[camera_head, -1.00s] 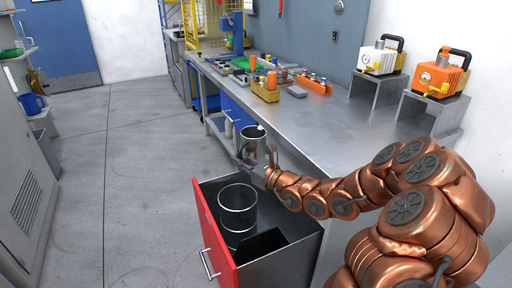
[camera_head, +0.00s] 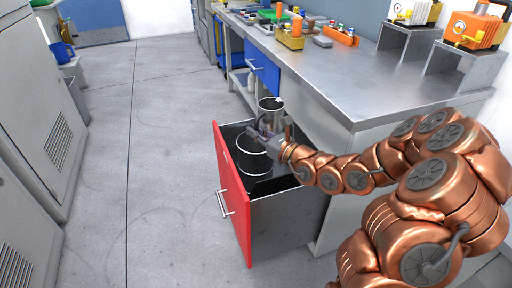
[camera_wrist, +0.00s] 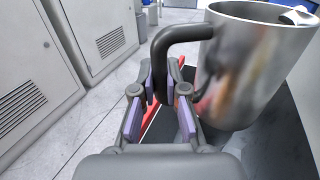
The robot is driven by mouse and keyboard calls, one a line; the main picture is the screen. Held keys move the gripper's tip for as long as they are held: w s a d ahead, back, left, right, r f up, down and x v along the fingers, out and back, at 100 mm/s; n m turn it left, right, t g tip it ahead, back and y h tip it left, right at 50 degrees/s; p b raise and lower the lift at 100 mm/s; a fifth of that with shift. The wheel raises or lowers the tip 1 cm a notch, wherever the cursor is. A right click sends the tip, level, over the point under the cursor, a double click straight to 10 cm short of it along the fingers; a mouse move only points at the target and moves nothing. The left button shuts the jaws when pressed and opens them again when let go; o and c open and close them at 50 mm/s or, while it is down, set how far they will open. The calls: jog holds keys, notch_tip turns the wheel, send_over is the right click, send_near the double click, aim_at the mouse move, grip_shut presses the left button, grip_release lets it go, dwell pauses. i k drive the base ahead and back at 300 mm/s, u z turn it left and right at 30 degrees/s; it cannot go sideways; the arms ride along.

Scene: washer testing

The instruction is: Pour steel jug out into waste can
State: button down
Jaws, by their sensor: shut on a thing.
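The steel jug (camera_head: 268,104) is a shiny metal cylinder, held about upright above the back of the open drawer. In the wrist view the jug (camera_wrist: 255,65) fills the upper right, with its dark handle (camera_wrist: 178,38) toward me. My gripper (camera_head: 272,128) is shut on that handle; its padded fingers (camera_wrist: 160,92) sit on both sides of it. A metal can (camera_head: 251,158), seemingly the waste can, stands in the drawer, just below and in front of the jug in the head view. My gripper partly covers its rim. The jug's contents cannot be seen clearly.
The red-fronted drawer (camera_head: 233,195) stands open below the steel bench (camera_head: 350,85). The bench edge lies just right of the jug. Orange and white pumps (camera_head: 475,27) stand on raised shelves. Grey cabinets (camera_head: 40,110) line the left; the floor between is clear.

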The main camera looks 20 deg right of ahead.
aim_at(254, 165)
jog(key=z, duration=0.05)
jog(key=k, duration=0.95)
jog(key=u, duration=0.9)
jog(key=i, duration=0.55)
jog(key=u, duration=0.7)
jog(key=i, duration=0.95)
jog(key=z, duration=0.75)
jog(key=i, duration=0.75)
jog(key=z, duration=0.6)
